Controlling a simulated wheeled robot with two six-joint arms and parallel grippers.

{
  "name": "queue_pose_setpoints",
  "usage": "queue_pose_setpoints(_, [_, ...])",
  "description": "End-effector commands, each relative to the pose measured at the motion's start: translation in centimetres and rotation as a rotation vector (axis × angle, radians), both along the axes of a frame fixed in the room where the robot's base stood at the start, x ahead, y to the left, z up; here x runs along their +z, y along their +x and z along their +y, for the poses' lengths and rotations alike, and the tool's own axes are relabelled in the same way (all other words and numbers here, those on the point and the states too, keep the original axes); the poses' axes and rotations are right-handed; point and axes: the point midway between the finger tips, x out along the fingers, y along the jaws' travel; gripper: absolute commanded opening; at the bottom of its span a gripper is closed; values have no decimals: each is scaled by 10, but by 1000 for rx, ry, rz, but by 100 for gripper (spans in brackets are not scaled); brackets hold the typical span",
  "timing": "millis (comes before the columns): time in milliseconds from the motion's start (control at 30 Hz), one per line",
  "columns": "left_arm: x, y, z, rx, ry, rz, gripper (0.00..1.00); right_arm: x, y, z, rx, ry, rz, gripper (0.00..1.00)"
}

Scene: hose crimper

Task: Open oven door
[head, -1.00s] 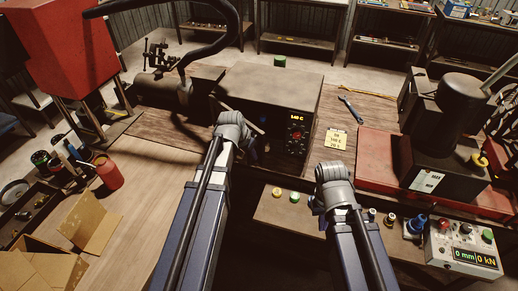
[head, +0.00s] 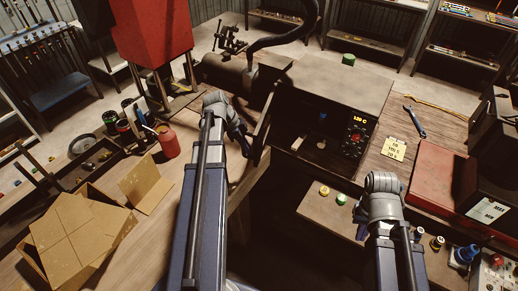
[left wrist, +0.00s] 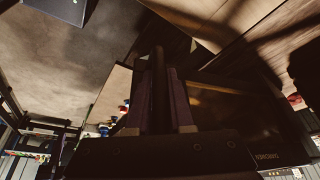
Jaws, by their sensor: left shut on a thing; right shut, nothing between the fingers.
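The grey box oven (head: 345,85) stands on the bench, with a lit display and red knob at the right of its front. Its door (head: 264,125) is swung out to the left, and the dark cavity (head: 312,128) shows. My left gripper (head: 246,143) is at the door's outer side. In the left wrist view, its fingers (left wrist: 160,105) are shut on a dark upright bar, the door handle (left wrist: 158,75). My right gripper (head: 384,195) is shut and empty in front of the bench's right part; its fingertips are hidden.
A black hose (head: 290,40) arches behind.

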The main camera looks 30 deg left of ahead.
Motion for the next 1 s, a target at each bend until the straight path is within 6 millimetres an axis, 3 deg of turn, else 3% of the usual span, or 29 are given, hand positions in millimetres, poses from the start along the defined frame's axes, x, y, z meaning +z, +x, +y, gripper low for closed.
queue_pose_setpoints(233, [-1,-4,16,2,2,8,0,0,0,0,0,0,0,0])
queue_pose_setpoints(700, [-1,-5,18,2,3,10,0,0,0,0,0,0,0,0])
queue_pose_setpoints(733, [-1,-5,19,2,3,10,23,0,0,0,0,0,0,0])
queue_pose_setpoints(1000, [-1,-4,18,2,2,5,50,0,0,0,0,0,0,0])
